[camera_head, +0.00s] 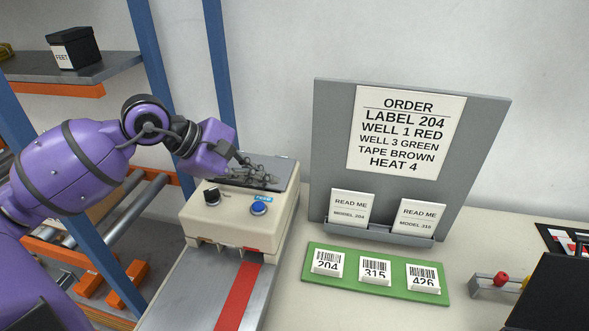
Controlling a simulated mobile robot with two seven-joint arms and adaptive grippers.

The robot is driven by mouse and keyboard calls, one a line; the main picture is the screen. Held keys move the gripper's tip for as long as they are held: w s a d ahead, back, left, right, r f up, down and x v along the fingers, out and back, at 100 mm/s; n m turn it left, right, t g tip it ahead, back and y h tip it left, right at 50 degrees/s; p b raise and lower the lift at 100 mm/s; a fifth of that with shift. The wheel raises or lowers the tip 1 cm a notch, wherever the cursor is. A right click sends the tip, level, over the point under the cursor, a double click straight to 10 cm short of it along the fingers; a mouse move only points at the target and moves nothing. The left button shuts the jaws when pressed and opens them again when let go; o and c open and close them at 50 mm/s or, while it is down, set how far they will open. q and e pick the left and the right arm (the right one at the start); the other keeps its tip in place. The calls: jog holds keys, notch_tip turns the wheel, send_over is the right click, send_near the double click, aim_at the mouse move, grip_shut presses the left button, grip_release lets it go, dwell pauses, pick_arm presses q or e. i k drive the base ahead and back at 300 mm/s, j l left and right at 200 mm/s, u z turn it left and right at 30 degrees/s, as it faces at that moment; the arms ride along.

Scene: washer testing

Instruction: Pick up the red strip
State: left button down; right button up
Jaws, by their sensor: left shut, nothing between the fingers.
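A flat red strip (238,296) lies lengthwise on the grey metal bed in front of the beige machine (240,228), running toward the machine's slot. Small red and white pieces (567,238) also show in a dark tray at the right edge, too cut off to tell their shape. My left gripper (268,180) is shut and empty over the machine's grey top plate, behind the black knob and blue button, away from the red strip. Whether it touches the plate cannot be told. My right gripper is not in view.
A grey order board (490,110) stands at the back with two READ ME cards. A green tray (325,283) holds three labels. A black object (555,295) fills the lower right corner. Blue posts and a roller rack stand at left. The table between machine and board is clear.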

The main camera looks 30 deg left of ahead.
aim_at(229, 319)
jog(key=k, duration=1)
